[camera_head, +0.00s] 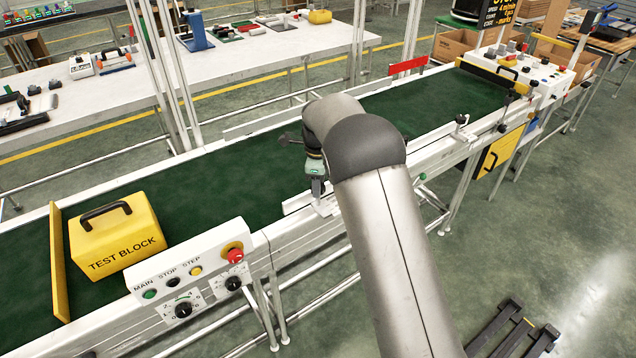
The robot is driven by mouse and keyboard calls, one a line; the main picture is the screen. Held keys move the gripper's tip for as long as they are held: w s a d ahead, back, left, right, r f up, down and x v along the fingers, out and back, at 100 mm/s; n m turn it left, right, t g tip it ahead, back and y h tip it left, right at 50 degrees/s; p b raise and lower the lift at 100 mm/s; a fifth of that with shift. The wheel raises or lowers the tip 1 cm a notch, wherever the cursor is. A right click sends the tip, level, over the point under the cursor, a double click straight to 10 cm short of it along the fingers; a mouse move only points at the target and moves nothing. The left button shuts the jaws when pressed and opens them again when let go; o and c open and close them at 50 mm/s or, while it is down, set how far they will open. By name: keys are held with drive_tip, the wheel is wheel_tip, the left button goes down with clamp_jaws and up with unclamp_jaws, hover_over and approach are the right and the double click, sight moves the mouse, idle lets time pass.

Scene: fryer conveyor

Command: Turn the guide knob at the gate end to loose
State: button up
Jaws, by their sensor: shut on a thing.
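My gripper (318,187) is at the near side of the green conveyor, pointing down over a white guide bracket (326,208). It is shut on the guide knob there. The knob is mostly hidden by the fingers and my arm, so I cannot read its setting. A second guide knob (461,120) stands on a bracket farther right along the near rail, apart from my gripper. A yellow upright board (58,262) crosses the belt at the left. A yellow bar with a black handle (493,77) crosses the belt at the right end.
A yellow test block (115,240) stands on the belt at the left. A control panel with a red button (235,256) is on the near edge, left of my gripper. The belt (225,180) behind my gripper is clear. A red plate (408,66) stands at the far rail.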

drive_tip(key=n, duration=1.2)
drive_tip(key=shift+n, duration=2)
drive_tip(key=o, duration=1)
drive_tip(key=shift+r, duration=0.15)
